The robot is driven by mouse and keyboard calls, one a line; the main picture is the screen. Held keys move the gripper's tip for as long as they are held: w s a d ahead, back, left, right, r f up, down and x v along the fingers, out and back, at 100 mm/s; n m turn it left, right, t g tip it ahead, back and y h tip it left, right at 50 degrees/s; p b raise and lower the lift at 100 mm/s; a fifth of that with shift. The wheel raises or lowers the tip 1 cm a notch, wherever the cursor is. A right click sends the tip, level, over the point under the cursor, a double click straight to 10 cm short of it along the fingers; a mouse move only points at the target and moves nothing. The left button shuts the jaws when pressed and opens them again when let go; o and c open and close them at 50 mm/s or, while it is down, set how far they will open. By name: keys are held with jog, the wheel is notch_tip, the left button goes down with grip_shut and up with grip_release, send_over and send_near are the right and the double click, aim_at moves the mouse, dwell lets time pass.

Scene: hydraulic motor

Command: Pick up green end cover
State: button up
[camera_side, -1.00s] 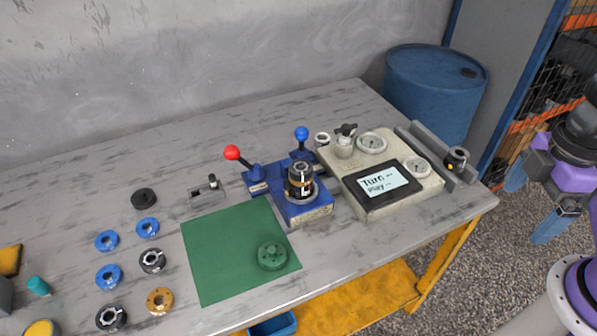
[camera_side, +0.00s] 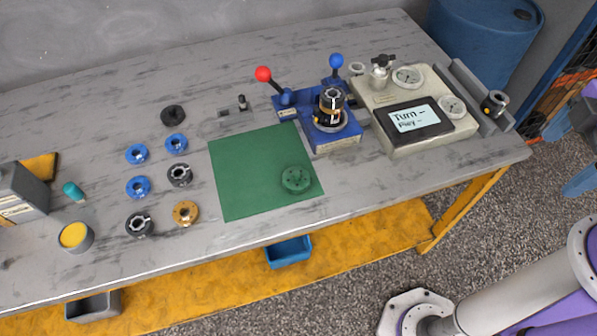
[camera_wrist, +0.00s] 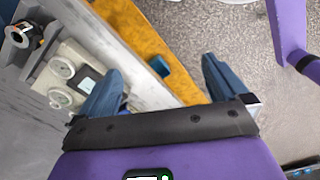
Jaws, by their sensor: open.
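The green end cover (camera_side: 296,179) is a round disc with a raised hub and small holes. It lies flat near the front right corner of the green mat (camera_side: 248,170) in the side view. My gripper (camera_wrist: 165,85) shows in the wrist view with its two blue fingers spread wide and nothing between them. The cover is not visible in the wrist view.
A blue fixture (camera_side: 338,133) with red-knobbed and blue-knobbed levers holds a motor body (camera_side: 332,104) behind the cover. A gauge panel (camera_side: 460,137) stands right of it. Blue, black and brass rings (camera_side: 185,213) lie left of the mat. The space around the cover is clear.

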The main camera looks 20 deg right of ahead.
jog(key=shift+c, duration=0.3)
dwell(0.4)
jog(key=m, duration=2.3)
send_over(296, 173)
notch_tip(296, 173, down, 6)
jog(key=f, duration=0.7)
jog(key=s+f, duration=0.1)
jog(key=f, duration=0.2)
jog(key=shift+f, duration=0.35)
jog(key=shift+w+f, duration=0.25)
jog(key=shift+f, duration=1.25)
jog(key=shift+w+f, duration=0.2)
jog(key=shift+f, duration=1.3)
jog(key=c, duration=1.3)
